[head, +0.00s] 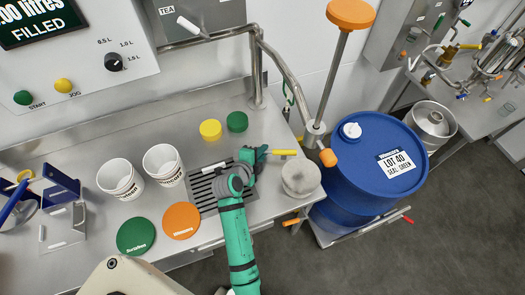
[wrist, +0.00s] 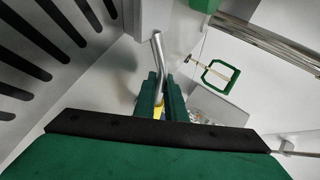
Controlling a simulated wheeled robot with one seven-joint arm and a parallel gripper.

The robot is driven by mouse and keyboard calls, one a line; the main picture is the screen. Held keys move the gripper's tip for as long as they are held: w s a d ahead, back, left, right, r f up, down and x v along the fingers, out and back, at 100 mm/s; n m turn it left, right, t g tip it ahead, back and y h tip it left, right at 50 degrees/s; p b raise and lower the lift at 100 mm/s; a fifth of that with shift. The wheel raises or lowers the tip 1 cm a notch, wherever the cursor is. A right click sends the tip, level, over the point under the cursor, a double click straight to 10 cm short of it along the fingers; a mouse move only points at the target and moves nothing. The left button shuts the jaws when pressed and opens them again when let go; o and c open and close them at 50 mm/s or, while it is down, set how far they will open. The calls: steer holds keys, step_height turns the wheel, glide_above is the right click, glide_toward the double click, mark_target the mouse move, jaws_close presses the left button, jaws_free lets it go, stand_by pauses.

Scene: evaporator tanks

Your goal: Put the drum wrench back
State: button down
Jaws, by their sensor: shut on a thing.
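My gripper (head: 262,154) is above the steel bench, near the right end of the slotted drain grate. It is shut on what looks like the drum wrench, whose yellow end (head: 284,152) sticks out to the right. A pale metal piece (head: 213,167) shows left of the gripper over the grate, probably the wrench's other end. In the wrist view, a bent metal bar (wrist: 158,52) rises from between the green fingers (wrist: 161,97), with a little yellow at its base. The fingers hide the middle of the wrench.
A round grey lid-like object (head: 300,178) sits just right of my gripper. The blue drum (head: 372,160) with a white cap stands beyond the bench edge. White cups (head: 163,165), yellow (head: 210,129) and green (head: 237,121) caps, and a flat orange disc (head: 181,220) are on the bench.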

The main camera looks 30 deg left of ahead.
steer(key=c, duration=1.7)
jaws_free()
steer(key=shift+f, duration=0.1)
steer(key=shift+c, duration=0.2)
steer(key=shift+a, duration=0.1)
steer(key=v, duration=1.1)
steer(key=shift+w, duration=0.1)
